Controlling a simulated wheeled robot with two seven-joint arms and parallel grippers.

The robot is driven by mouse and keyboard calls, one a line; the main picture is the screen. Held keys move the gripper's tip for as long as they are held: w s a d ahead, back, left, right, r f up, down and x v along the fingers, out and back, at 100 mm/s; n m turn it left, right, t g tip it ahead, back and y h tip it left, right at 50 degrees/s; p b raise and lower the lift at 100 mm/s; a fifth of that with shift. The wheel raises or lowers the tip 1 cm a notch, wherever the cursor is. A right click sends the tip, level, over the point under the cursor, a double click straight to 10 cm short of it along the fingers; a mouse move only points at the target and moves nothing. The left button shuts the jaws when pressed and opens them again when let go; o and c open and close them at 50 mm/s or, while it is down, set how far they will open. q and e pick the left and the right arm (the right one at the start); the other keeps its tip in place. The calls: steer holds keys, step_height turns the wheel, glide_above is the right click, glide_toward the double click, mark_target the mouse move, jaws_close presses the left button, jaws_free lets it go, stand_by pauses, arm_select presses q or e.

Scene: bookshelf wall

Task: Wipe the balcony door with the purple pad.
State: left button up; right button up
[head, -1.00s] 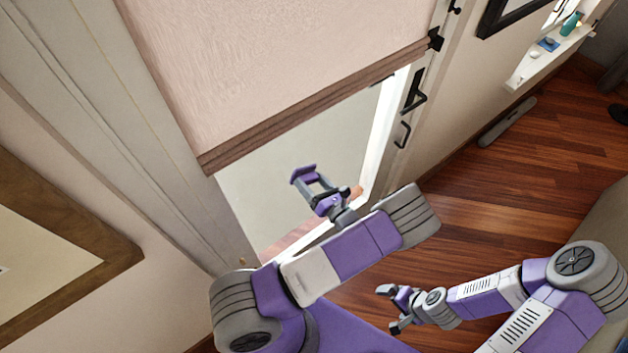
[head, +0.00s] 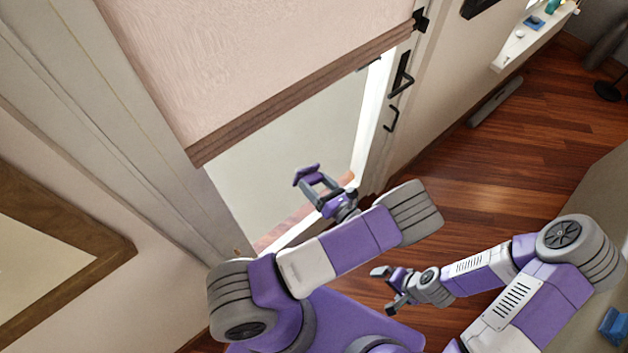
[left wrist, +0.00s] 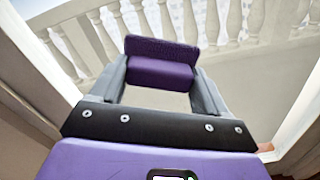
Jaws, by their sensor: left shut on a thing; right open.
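The balcony door (head: 285,150) is a glass pane in a white frame, with a pale pinkish blind over its upper part. The purple pad (head: 307,174) is in my left gripper (head: 312,182), in front of the lower glass. In the left wrist view the pad (left wrist: 162,66) sits between the fingertips of the left gripper (left wrist: 162,84), which is shut on it. A pale balustrade shows through the glass behind it. Whether the pad touches the glass I cannot tell. My right gripper (head: 385,288) is open and empty over the wooden floor.
Black door handles (head: 400,82) stick out at the door's right side. A white ledge (head: 525,40) with small items is at upper right. A wood-framed picture (head: 60,240) hangs on the left wall. A blue object (head: 613,325) is at lower right.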

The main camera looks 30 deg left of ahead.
arm_select(q)
steer(key=shift+v, duration=1.55)
